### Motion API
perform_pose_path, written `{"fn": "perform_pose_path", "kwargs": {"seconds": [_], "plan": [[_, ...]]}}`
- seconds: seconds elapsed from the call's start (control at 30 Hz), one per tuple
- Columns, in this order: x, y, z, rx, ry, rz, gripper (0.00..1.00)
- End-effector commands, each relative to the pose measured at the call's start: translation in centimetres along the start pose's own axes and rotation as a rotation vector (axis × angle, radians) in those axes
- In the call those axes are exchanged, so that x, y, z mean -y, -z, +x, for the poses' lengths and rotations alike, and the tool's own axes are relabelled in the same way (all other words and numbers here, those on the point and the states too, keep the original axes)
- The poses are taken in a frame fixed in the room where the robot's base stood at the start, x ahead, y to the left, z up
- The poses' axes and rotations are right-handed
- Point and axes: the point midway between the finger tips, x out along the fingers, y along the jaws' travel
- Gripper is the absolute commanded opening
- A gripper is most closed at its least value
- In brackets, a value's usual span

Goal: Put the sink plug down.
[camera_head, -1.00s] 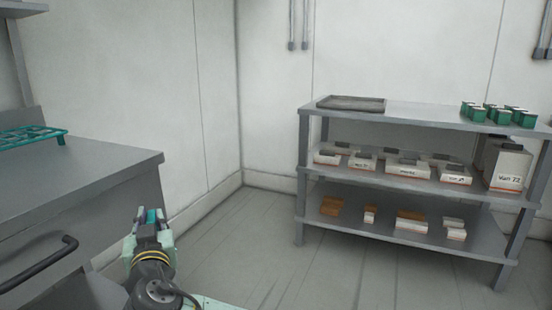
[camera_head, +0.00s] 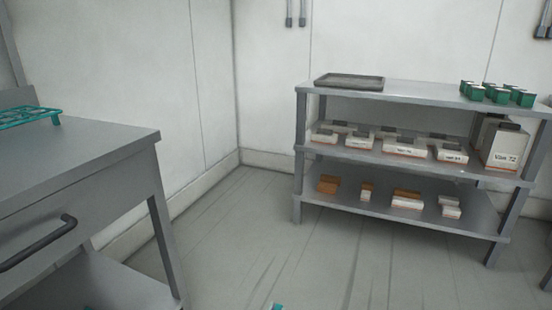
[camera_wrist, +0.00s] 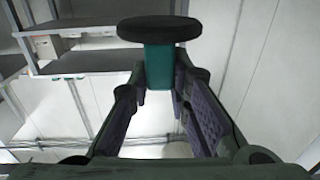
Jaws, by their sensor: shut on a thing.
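The sink plug, a flat black disc (camera_wrist: 160,29) on a teal stem (camera_wrist: 160,66), fills the upper middle of the wrist view. My gripper (camera_wrist: 160,80) is shut on the teal stem, with one dark finger on each side, and the disc stands out beyond the fingertips. In the head view only a small teal tip (camera_head: 277,306) shows at the bottom edge; it is too small to tell what part it is. The rest of my gripper is out of that view.
A grey three-level shelf (camera_head: 420,92) stands at the right. Its top bears a dark tray (camera_head: 349,81) and several green pots (camera_head: 498,94), with bare room between. Boxes fill the lower levels. A grey bench (camera_head: 85,150) with a teal rack (camera_head: 28,117) stands left. Floor between is clear.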

Motion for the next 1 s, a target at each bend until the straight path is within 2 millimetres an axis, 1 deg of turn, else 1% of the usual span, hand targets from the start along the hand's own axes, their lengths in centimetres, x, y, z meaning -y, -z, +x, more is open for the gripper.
{"fn": "perform_pose_path", "kwargs": {"seconds": [0.07,0.17,0.4,0.5,0.67,1.0], "plan": [[-0.5,-0.6,-0.6,0.000,0.006,0.000,0.00],[-0.6,0.0,-0.9,-0.001,0.012,0.001,0.00],[-0.6,4.0,-0.8,0.000,0.011,0.001,0.00],[-0.6,4.8,-0.9,0.001,0.010,0.003,0.00],[-0.7,4.5,-0.9,0.003,0.006,0.004,0.00],[-0.6,4.6,-0.8,-0.001,0.010,0.001,0.00]]}}
